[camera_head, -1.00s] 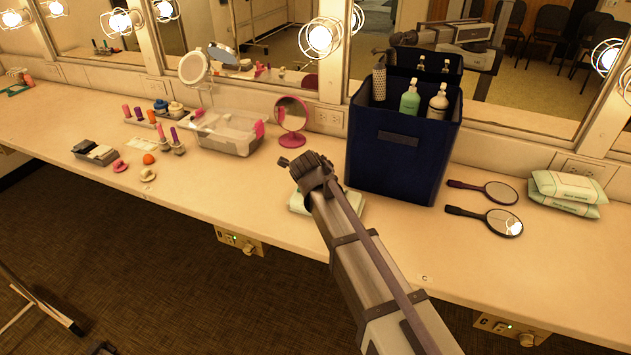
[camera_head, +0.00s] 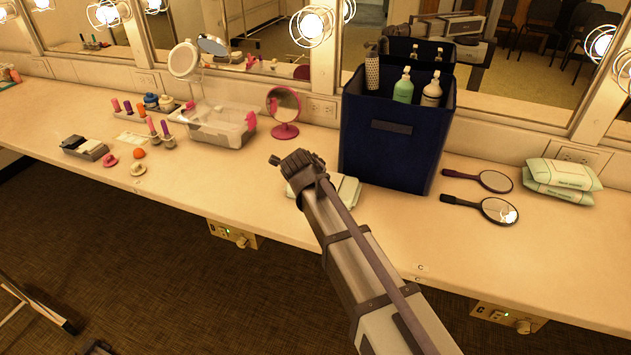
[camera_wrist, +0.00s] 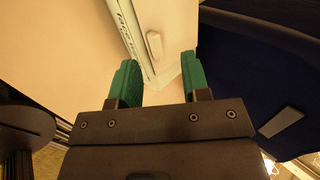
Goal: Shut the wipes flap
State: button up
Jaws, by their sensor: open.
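A pale green and white wipes pack (camera_head: 345,190) lies on the counter in front of the dark blue bin, largely hidden behind my arm in the head view. In the wrist view the pack (camera_wrist: 121,22) shows at the top with green lettering on it. A small pale raised piece (camera_wrist: 155,46) on it looks like the flap or its tab; its angle is hard to tell. My gripper (camera_wrist: 157,74) is open and empty, its green-padded fingers on either side below that piece. In the head view my gripper (camera_head: 298,166) hangs over the pack's left end, fingertips hidden.
The blue bin (camera_head: 390,140) with bottles stands close behind and right of the pack. A pink round mirror (camera_head: 284,108) and a clear tub (camera_head: 217,128) are behind left. Two hand mirrors (camera_head: 497,210) and more wipes packs (camera_head: 560,180) lie right.

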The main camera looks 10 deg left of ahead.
jog(key=p+v, duration=0.8)
jog(key=v, duration=0.2)
jog(key=shift+s+r, duration=0.3)
